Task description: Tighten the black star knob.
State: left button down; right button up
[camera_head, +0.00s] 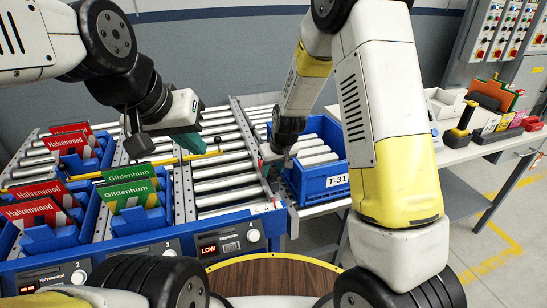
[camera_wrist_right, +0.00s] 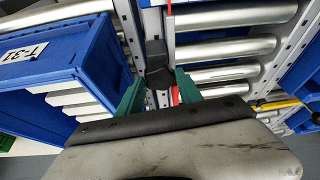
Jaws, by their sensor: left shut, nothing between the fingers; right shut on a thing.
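The black star knob (camera_wrist_right: 158,78) shows in the right wrist view as a dark shape between my right gripper's green fingers, at the metal rail between the blue bin and the rollers. Its outline is partly hidden. My right gripper (camera_wrist_right: 160,86) is shut on it. In the head view my right gripper (camera_head: 272,153) is beside the blue T-31 bin, and the knob is not clear there. My left gripper (camera_head: 187,144) is shut and empty above the rollers, to the left of the right gripper.
The blue T-31 bin (camera_head: 322,187) stands close to my right gripper. A yellow bar (camera_head: 180,158) crosses the rollers. A bench (camera_head: 470,153) with tools is at right.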

jog(key=shift+m+h, duration=0.3)
jog(key=shift+m, duration=0.3)
jog(key=o, duration=1.4)
jog(key=shift+c, duration=0.2)
jog(key=a+v, duration=0.1)
jog(key=v, duration=0.6)
jog(key=shift+d+r, duration=0.35)
jog(key=shift+d, duration=0.2)
jog(key=shift+s, duration=0.15)
